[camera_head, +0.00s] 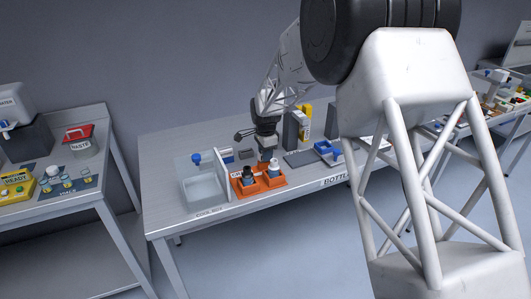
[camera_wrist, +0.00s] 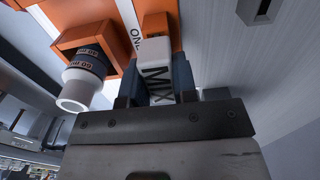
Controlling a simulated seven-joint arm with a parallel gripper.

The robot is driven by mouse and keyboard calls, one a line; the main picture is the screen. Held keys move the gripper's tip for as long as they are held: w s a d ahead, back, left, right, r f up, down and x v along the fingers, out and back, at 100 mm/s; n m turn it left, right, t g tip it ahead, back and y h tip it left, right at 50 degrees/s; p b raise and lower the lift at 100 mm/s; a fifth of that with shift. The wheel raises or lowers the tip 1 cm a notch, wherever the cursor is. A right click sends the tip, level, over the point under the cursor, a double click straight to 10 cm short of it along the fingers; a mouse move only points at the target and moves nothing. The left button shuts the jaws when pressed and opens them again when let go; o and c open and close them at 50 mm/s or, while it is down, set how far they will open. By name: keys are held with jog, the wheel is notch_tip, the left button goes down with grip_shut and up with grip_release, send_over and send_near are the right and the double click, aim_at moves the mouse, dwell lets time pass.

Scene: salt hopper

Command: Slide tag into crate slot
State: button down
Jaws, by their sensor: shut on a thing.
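My gripper (camera_head: 266,152) hangs over the back of the orange crate (camera_head: 246,190) on the middle table. In the wrist view my gripper (camera_wrist: 156,78) is shut on a pale tag (camera_wrist: 153,54) with large dark letters that look like "MIX". The tag points at the orange crate (camera_wrist: 122,38), which has a white printed strip beside the tag. Whether its tip touches the crate or is in a slot, I cannot tell. A dark-banded bottle with a white end (camera_wrist: 80,88) sits in a crate compartment. The tag is not clear in the head view.
A clear bin (camera_head: 200,188) stands left of the crate. A grey upright block (camera_head: 291,131), a yellow box (camera_head: 305,122) and a blue holder (camera_head: 327,149) stand to the right. A side table on the left holds a red-lidded waste pot (camera_head: 80,142).

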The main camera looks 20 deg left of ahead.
jog(key=shift+f, duration=0.5)
jog(key=shift+c, duration=1.7)
grip_release()
jog(key=shift+r, duration=0.2)
jog(key=shift+r, duration=2.8)
jog(key=shift+r, duration=0.15)
notch_tip(320, 180, up, 8)
jog(key=shift+f, duration=0.25)
